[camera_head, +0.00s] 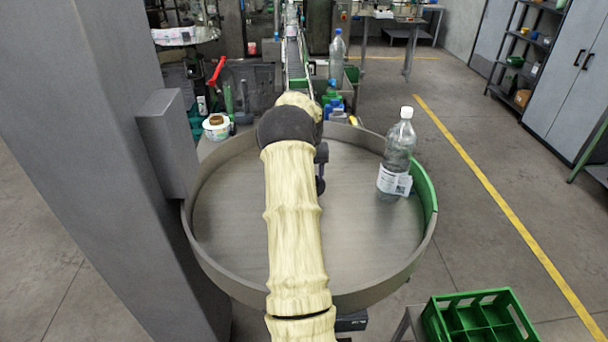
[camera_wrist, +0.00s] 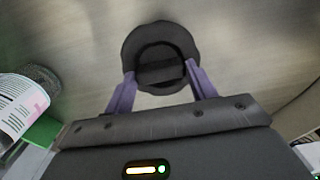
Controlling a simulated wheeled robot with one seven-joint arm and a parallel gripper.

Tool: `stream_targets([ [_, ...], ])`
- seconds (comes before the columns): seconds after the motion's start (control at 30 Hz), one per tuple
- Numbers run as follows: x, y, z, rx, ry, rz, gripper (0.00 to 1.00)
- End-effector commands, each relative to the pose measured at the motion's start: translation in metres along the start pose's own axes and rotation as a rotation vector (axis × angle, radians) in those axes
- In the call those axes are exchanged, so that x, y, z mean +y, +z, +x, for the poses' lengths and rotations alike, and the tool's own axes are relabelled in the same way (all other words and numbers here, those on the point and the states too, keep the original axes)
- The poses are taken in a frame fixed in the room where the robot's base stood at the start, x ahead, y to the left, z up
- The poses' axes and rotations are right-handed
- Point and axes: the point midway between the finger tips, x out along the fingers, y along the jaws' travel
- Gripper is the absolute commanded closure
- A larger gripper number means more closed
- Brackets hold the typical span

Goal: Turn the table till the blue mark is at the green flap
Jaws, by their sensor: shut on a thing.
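The round grey turntable (camera_head: 235,215) has a raised rim, with the green flap (camera_head: 426,190) on its right side in the head view. In the wrist view my gripper (camera_wrist: 163,74) is shut on a dark round knob (camera_wrist: 160,32) on the table surface, its two purple fingers on either side of it. In the head view my arm covers the middle of the table and hides the knob.
A clear bottle (camera_head: 398,150) with a white label stands upright on the table close beside the flap; its label (camera_wrist: 18,108) shows in the wrist view. A green crate (camera_head: 480,318) is at front right. Cluttered benches stand behind.

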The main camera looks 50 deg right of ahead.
Motion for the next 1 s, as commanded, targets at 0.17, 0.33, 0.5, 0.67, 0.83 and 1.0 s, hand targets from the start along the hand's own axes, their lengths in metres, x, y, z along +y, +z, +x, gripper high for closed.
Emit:
stream_targets([
  [0.17,0.0,0.003,0.002,-0.011,-0.002,0.001,0.85],
  [0.33,-0.001,0.003,0.003,-0.011,-0.002,0.0,0.38],
  [0.5,-0.001,0.002,0.002,-0.007,-0.001,-0.001,0.22],
  [0.67,-0.001,0.001,0.001,-0.004,0.0,-0.001,0.22],
  [0.83,-0.001,0.0,-0.005,-0.001,0.0,-0.002,0.22],
  [1.0,-0.001,0.0,-0.027,0.002,0.0,-0.003,0.22],
])
